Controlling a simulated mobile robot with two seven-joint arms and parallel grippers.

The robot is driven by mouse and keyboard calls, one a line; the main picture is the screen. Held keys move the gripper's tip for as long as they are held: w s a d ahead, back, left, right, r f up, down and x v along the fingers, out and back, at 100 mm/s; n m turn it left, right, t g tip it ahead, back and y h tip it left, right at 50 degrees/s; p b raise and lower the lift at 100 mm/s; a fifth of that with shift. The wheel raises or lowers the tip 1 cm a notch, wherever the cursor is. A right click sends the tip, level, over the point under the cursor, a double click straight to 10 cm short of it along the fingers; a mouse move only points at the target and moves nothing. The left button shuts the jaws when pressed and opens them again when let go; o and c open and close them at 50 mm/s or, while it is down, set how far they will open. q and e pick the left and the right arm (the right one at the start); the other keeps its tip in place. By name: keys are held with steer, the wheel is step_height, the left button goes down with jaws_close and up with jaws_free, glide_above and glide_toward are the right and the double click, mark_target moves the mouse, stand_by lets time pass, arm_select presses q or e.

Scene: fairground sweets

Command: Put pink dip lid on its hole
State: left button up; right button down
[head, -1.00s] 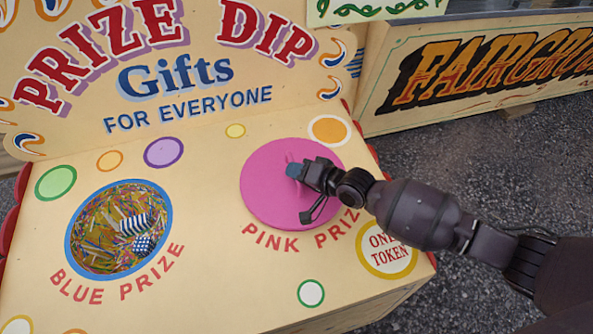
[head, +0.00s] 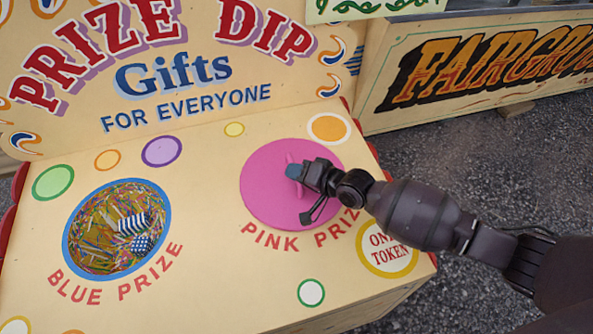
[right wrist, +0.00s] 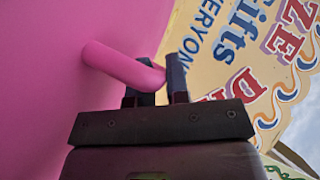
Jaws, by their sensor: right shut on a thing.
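The pink dip lid (head: 268,205) is a round pink disc on the right part of the cream stall top, above the words PINK PRIZE. It covers the place where it lies, and no pink hole edge shows around it. My right gripper (head: 295,171) is at the lid's middle, shut on its pink bar handle. In the right wrist view the handle (right wrist: 120,64) passes between the two dark fingers of the right gripper (right wrist: 160,82), with the lid's face (right wrist: 40,80) filling the left. Whether the lid is fully seated I cannot tell. My left gripper is not in view.
An open blue-rimmed hole (head: 70,254) with shredded paper and striped parcels is at the left of the stall top. The PRIZE DIP backboard (head: 190,110) rises behind. A FAIRGROUND board (head: 480,65) stands at the back right. The stall top between hole and lid is clear.

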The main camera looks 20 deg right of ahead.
steer(key=shift+f, duration=0.15)
steer(key=c, duration=1)
jaws_free()
steer(key=shift+c, duration=0.2)
steer(key=shift+f, duration=0.1)
steer(key=shift+s, duration=0.1)
